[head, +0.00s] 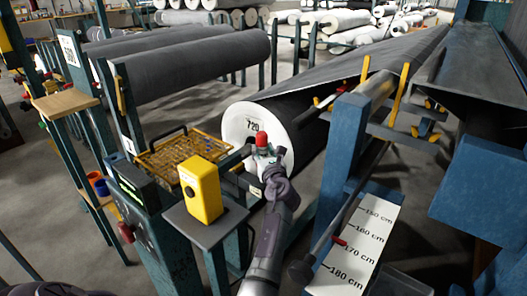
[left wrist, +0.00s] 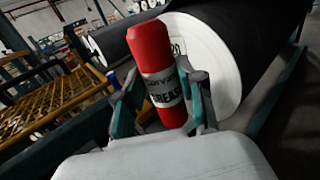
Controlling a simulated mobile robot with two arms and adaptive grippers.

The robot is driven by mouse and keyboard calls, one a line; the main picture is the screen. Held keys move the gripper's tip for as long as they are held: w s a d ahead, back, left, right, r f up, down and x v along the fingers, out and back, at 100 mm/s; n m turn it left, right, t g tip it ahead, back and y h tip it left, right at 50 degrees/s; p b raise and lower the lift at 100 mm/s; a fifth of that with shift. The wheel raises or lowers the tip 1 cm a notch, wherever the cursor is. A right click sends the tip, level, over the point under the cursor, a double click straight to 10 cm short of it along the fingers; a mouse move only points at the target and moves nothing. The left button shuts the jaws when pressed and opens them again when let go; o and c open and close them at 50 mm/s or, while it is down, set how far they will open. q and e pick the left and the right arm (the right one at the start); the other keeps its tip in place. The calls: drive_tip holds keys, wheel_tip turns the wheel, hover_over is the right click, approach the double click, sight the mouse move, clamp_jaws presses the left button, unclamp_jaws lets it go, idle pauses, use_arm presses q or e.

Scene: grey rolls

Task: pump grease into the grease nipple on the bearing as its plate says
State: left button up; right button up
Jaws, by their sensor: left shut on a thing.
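A red grease cartridge (left wrist: 150,50) with a white label reading GREASE stands tilted in my left gripper (left wrist: 162,104), between its two green-sided fingers. In the head view its red top (head: 262,141) shows above my left gripper (head: 264,163), in front of the white end of a big dark roll (head: 240,119). A dark fitting (head: 235,158) sits just left of the gripper; I cannot tell whether it is the bearing. The grease nipple and the bearing's plate cannot be made out. My right gripper is not in view.
A yellow box (head: 201,188) stands on a grey post left of my arm. A yellow mesh tray (head: 183,149) lies behind it. A blue post (head: 345,140) and a white measuring board (head: 358,246) stand to the right. Grey rolls (head: 190,68) lie on racks behind.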

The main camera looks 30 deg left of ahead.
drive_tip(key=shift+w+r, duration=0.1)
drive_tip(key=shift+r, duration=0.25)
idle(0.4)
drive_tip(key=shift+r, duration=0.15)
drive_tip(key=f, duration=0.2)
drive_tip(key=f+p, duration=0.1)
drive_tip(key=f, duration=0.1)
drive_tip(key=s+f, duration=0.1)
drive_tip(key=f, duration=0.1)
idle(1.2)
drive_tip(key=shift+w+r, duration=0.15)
drive_tip(key=shift+p, duration=0.3)
